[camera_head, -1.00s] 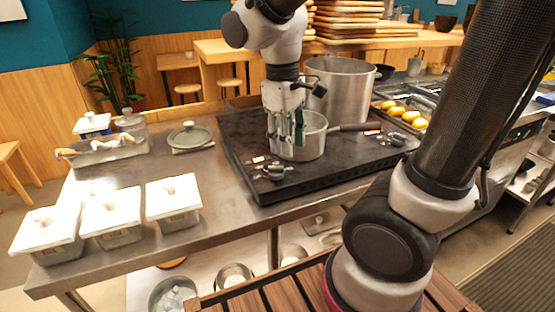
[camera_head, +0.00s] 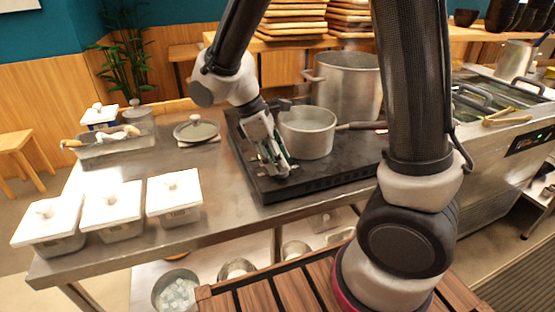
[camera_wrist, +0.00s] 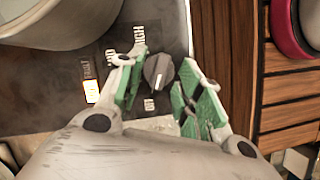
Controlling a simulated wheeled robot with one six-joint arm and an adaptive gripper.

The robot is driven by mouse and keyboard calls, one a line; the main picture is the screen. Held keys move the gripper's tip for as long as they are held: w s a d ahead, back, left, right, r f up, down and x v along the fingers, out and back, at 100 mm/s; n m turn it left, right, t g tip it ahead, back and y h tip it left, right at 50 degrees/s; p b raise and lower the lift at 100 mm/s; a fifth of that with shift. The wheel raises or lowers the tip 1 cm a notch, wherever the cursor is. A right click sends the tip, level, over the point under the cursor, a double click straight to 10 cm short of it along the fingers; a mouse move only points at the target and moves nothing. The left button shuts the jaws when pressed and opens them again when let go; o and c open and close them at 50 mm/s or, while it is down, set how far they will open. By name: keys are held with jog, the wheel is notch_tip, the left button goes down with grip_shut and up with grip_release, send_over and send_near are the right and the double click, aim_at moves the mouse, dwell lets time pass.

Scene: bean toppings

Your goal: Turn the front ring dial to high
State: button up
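The front ring dial (camera_wrist: 158,72) is a round dark grey knob at the front-left of the black stove (camera_head: 330,180); in the head view my gripper hides it. A pale line on its lower half points down in the wrist view. Printed labels sit around it, one reading HIGH (camera_wrist: 138,36), above and left of the dial. A small lit label (camera_wrist: 91,92) glows at the left. My gripper (camera_wrist: 163,64) is open, with its green-padded fingers on either side of the dial. It also shows at the stove's front-left corner in the head view (camera_head: 280,172). I cannot tell whether the fingers touch the dial.
A grey pot (camera_head: 305,133) with a long handle stands on the stove close behind my gripper. A taller pot (camera_head: 345,85) is behind it. White-lidded containers (camera_head: 112,208) and a lidded dish (camera_head: 196,129) stand on the steel counter to the left.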

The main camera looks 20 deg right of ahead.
jog(key=shift+d+f, duration=0.1)
jog(key=shift+f, duration=0.15)
jog(key=shift+c, duration=0.2)
jog(key=shift+s, duration=0.1)
grip_shut()
